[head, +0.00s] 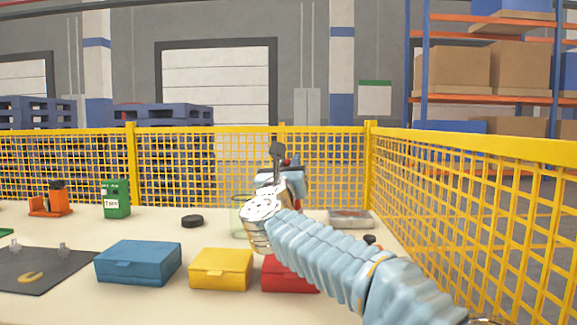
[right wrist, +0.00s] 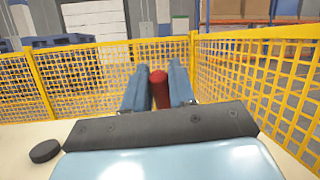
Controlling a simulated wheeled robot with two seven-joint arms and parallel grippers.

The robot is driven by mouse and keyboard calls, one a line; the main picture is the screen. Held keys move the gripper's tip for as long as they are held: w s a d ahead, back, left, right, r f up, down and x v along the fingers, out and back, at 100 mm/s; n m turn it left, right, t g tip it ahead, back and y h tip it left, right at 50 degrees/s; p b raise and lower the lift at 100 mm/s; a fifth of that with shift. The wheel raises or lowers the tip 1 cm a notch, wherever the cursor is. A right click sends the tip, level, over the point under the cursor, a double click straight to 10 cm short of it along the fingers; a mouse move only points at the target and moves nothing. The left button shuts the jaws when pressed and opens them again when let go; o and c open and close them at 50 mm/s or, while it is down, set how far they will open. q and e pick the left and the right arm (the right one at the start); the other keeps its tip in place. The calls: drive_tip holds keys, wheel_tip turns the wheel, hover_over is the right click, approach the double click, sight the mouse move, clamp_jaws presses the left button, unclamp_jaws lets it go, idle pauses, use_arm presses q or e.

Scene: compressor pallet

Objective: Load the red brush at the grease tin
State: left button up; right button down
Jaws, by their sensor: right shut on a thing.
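My right gripper (head: 284,172) is raised above the far part of the table, in front of the yellow fence. In the right wrist view its two blue-grey fingers (right wrist: 159,90) are shut on the red brush (right wrist: 159,78), whose round red end shows between them. In the head view only a little red of the brush (head: 287,162) shows, and the rest is hidden by the gripper. A shallow metal tin (head: 350,219) sits on the table to the right of the gripper; I cannot tell for sure whether it is the grease tin. My left gripper is not in view.
Blue (head: 138,263), yellow (head: 221,269) and red (head: 285,277) boxes line the near table. A clear jar (head: 239,217) stands partly behind my wrist. A green can (head: 116,199), orange tool (head: 50,200) and black disc (head: 192,221) stand left. Yellow fencing (head: 480,190) closes the right.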

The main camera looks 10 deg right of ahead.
drive_tip(key=shift+f, duration=0.15)
drive_tip(key=shift+r+p, duration=2.6)
drive_tip(key=shift+r, duration=1.05)
drive_tip(key=shift+f, duration=0.1)
wheel_tip(320, 180, down, 7)
drive_tip(key=b, duration=0.5)
drive_tip(key=shift+f, duration=0.1)
drive_tip(key=shift+r, duration=0.2)
